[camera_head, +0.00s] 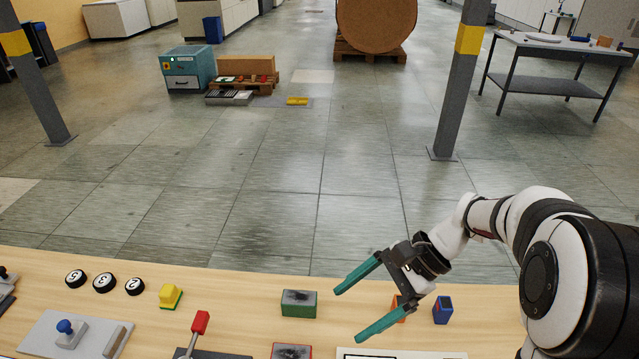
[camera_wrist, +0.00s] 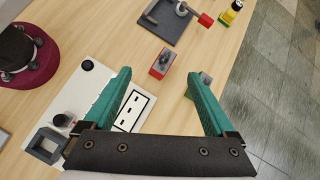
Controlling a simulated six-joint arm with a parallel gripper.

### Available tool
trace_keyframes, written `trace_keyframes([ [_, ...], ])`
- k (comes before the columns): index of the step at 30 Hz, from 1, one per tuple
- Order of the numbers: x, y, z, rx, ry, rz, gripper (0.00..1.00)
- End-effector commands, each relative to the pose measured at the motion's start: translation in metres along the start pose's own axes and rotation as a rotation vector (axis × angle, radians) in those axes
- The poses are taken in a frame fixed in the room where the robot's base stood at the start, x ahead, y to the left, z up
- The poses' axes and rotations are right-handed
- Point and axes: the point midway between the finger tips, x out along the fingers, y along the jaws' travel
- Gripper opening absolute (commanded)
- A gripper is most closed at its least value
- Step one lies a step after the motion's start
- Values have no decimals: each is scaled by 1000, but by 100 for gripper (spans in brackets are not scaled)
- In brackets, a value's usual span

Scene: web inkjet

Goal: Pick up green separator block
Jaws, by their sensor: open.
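In the wrist view the green block (camera_wrist: 206,77) is partly hidden behind my right-hand finger. My gripper (camera_head: 348,315) is open and empty, with its teal fingers spread wide, to the right of the green block in the head view. In the wrist view my gripper (camera_wrist: 159,75) has its fingertips near the green block and a similar red block (camera_wrist: 162,64). I cannot tell whether a finger touches the green block.
The red block (camera_head: 291,351) stands at the front edge of the head view. A blue block (camera_head: 443,311) stands right of my gripper.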

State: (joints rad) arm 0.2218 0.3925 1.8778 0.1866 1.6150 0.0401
Motion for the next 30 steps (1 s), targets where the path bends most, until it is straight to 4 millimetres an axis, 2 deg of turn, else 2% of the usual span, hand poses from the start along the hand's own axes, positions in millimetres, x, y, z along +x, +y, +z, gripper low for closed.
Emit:
trace_keyframes([
  [1,7,-20,-31,88,-80,-44,90],
  [3,17,-44,-72,196,-187,-120,90],
  [6,31,-62,-118,310,-304,-208,90],
  [10,43,-70,-150,382,-379,-270,90],
  [14,61,-78,-148,393,-394,-278,90],
  [21,121,-100,-127,393,-392,-275,90],
  [26,140,-108,-121,391,-390,-276,90],
  [30,165,-120,-115,389,-389,-274,90],
])
